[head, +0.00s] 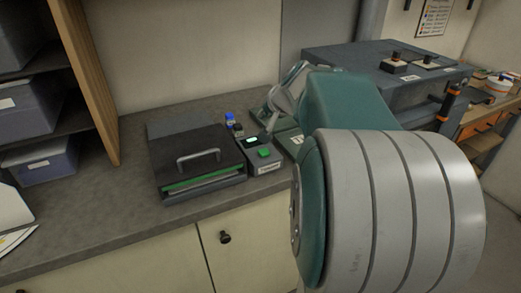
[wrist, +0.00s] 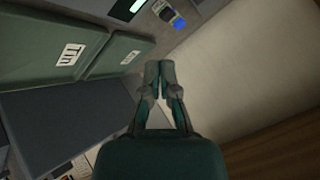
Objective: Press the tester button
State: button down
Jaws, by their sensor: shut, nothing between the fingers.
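The tester is a small grey box (head: 263,168) on the counter in the head view. It has a green button (head: 264,153) on top and a small lit display (head: 252,140) behind the button. The lit display also shows at the top edge of the wrist view (wrist: 138,5). My gripper (head: 271,125) is behind and slightly right of the tester in the head view, partly hidden by my arm. In the wrist view my gripper (wrist: 159,66) has its fingertips together, with nothing between them. It looks apart from the button.
A dark lidded unit with a handle (head: 198,157) stands left of the tester. A blue-capped item (head: 229,119) is behind them. Green panels labelled "Tin" (wrist: 103,57) lie left of my gripper in the wrist view. Shelves with bins (head: 48,108) stand at the left. The left counter is mostly clear.

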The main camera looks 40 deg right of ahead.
aim_at(261, 149)
jog(key=shift+f, duration=4.45)
jog(key=shift+f, duration=0.35)
jog(key=shift+f, duration=0.5)
jog(key=shift+r, duration=0.95)
jog(key=shift+r, duration=0.1)
jog(key=shift+r, duration=2.4)
